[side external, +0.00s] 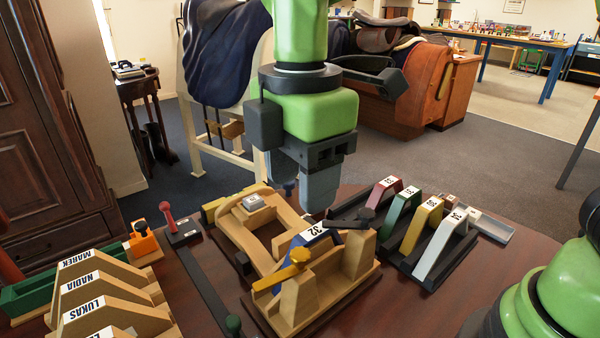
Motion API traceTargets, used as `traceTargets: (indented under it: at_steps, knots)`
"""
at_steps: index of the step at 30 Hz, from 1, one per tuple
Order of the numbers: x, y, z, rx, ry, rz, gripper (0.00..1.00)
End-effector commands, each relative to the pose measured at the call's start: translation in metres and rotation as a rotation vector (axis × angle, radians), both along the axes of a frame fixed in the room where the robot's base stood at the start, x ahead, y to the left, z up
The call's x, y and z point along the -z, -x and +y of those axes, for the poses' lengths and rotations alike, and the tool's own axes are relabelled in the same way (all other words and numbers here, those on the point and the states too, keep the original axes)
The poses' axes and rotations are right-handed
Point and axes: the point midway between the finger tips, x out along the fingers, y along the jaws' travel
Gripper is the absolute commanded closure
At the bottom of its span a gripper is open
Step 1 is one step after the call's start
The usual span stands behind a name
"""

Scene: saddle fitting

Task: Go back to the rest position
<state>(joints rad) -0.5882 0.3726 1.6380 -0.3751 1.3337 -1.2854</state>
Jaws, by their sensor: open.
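My gripper (303,194) hangs fingers-down in the middle of the side external view, below the green wrist. Its fingers are apart, with nothing seen between them. It is above the wooden fitting stands and looks clear of them, though the exact height is hard to judge.
A black rack (429,283) holds red, green, yellow and white numbered arches to the right. Wooden name holders (88,290) and a green box (44,294) stand left. A red-knobbed lever (168,213) rises nearby. The table (420,314) is bare at front right.

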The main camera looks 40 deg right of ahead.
Motion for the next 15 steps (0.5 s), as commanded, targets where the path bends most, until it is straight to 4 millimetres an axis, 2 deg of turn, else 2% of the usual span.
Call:
traceTargets:
  at_steps: [9, 11, 15]
  knots:
    - [-0.004, 0.001, -0.005, 0.035, -0.011, -0.009, 0.48]
    - [-0.011, 0.002, -0.012, 0.101, -0.031, -0.025, 0.48]
    - [-0.037, 0.015, -0.047, 0.409, -0.125, -0.089, 0.48]
